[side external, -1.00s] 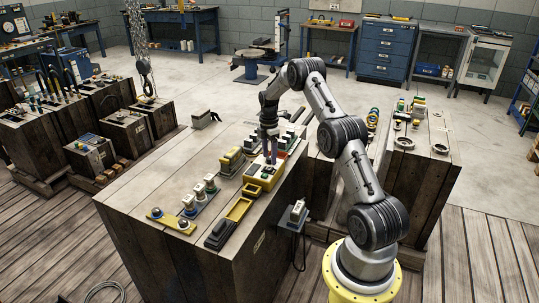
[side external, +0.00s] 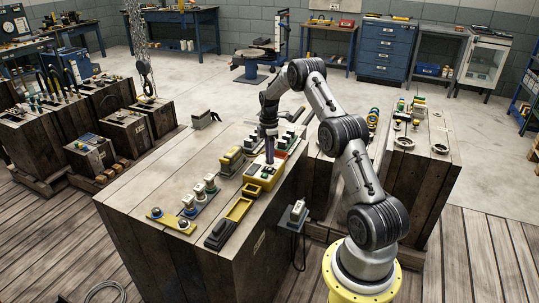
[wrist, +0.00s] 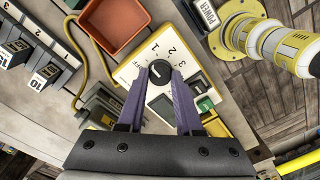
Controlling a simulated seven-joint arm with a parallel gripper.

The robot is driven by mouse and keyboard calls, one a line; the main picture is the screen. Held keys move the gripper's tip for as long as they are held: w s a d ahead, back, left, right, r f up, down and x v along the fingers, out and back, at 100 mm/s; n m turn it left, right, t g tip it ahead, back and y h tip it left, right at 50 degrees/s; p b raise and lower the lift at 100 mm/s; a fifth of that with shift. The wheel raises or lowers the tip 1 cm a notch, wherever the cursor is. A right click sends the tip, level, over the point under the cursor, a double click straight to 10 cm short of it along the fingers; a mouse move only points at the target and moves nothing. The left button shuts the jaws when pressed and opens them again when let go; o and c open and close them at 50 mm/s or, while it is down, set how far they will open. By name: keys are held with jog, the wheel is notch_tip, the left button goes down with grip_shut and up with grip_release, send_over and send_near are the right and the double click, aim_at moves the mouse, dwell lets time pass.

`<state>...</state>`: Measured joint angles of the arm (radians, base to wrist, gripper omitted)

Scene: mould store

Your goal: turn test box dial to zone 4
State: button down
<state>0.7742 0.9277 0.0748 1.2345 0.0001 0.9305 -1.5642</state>
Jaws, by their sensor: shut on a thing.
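The test box (side external: 253,189) is a yellow-edged box on the wooden crate top. In the wrist view its pale face (wrist: 138,62) carries a round black dial (wrist: 160,71). Numbers including 1, 2 and 3 run around the dial's upper side. A light pointer mark shows on the dial, but I cannot read surely which number it faces. My gripper (wrist: 162,76) has its purple fingers on either side of the dial and is shut on it. In the side view my gripper (side external: 269,160) points straight down at the box, and the dial is hidden there.
A red tray (wrist: 112,25) lies beside the box, and a yellow cable (wrist: 80,60) runs near it. Numbered blocks (wrist: 45,72) stand at left. The crate's left top (side external: 150,180) is bare.

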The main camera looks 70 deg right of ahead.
jog(key=m, duration=1.5)
jog(key=shift+r, duration=0.1)
jog(key=m, duration=0.4)
jog(key=shift+d, duration=0.1)
jog(key=m, duration=0.3)
jog(key=shift+m+t, duration=0.3)
jog(key=m, duration=0.3)
jog(key=shift+m, duration=2)
